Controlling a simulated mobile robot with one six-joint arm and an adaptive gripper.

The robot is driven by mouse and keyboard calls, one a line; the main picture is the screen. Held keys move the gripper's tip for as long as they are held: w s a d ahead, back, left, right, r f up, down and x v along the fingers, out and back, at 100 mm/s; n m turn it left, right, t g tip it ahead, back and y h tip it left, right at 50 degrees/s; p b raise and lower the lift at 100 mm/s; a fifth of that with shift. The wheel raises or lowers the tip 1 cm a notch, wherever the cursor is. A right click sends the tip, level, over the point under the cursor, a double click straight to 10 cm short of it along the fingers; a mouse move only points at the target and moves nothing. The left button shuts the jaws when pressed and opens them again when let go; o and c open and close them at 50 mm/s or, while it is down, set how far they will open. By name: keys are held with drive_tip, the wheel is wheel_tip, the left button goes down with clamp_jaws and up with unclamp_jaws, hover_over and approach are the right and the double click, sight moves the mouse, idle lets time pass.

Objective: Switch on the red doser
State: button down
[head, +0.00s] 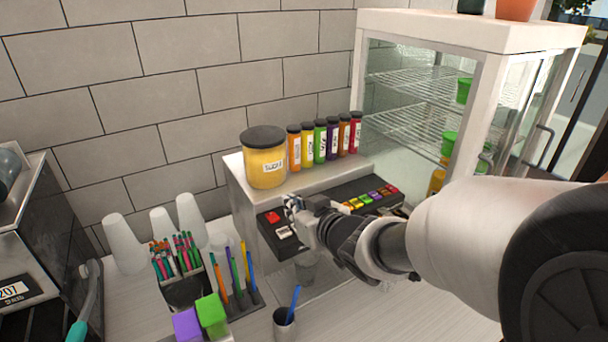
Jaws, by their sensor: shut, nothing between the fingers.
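The dosing machine (236,185) is a grey box against the tiled wall, with a dark sloped front panel. A row of coloured tubes stands on its top, and the red tube (355,132) is at the right end. The panel's right part has a row of small coloured buttons, with a red button (391,189) near its right end. A larger red button (272,217) and a white button (285,233) are at the panel's left. My gripper (291,205) is shut and empty, in front of the panel just right of the larger red button. It hides the panel's middle.
A yellow jar (264,160) stands on the machine's left top. A clear cup (305,266) is below the panel. White cups (124,244), pen holders (185,290) and a grey cup with a blue stick (284,324) stand in front and left. A glass cabinet (440,100) is right.

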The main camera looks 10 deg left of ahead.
hover_over(279, 226)
drive_tip(key=f, duration=0.3)
drive_tip(key=shift+w+a+f+b, duration=0.3)
drive_tip(key=shift+a+f+b, duration=0.05)
drive_tip(key=shift+s+d+f+b, duration=0.1)
drive_tip(key=shift+f+b, duration=0.1)
drive_tip(key=shift+f, duration=0.45)
drive_tip(key=shift+s+d+f+b, duration=0.1)
drive_tip(key=shift+f+b, duration=0.05)
drive_tip(key=shift+f, duration=1.05)
drive_tip(key=shift+s+d, duration=0.1)
drive_tip(key=shift+s+d+f+b, duration=0.1)
drive_tip(key=shift+s+f+b, duration=0.05)
drive_tip(key=shift+f+b, duration=0.55)
drive_tip(key=shift+r, duration=0.25)
drive_tip(key=shift+r+p, duration=0.6)
drive_tip(key=shift+r, duration=0.3)
